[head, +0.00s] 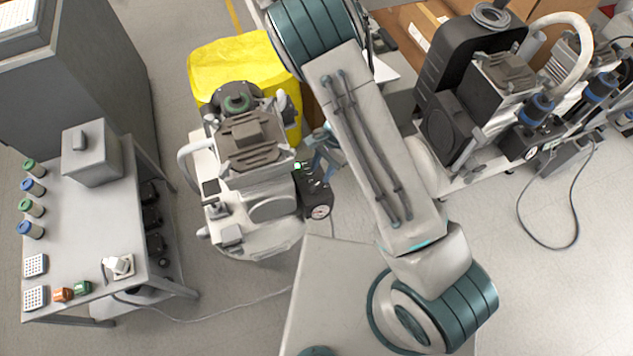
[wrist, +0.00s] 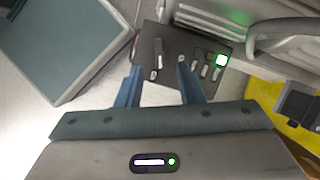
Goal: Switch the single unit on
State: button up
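The single unit (head: 250,150) is a grey and white compressor standing on the floor left of centre in the head view. Its dark control panel (head: 316,200) is on its right side, with a lit green light (head: 298,166). In the wrist view the panel (wrist: 185,62) shows several small switches and levers, and the green light (wrist: 221,60) glows at its right. My gripper (wrist: 159,67) has two blue fingers spread apart with nothing between them. They reach over the panel's near edge, the right fingertip close to a switch (wrist: 182,66). Whether it touches is unclear. In the head view my arm partly hides the gripper.
A larger compressor unit (head: 480,110) stands at the right, its cable on the floor. A yellow bin (head: 215,65) is behind the single unit. A grey table (head: 95,225) with a box and small bottles is at the left. A cord (head: 200,318) crosses the floor.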

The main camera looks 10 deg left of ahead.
aim_at(315, 186)
jog(key=x, duration=0.6)
jog(key=shift+r, duration=0.1)
grip_shut()
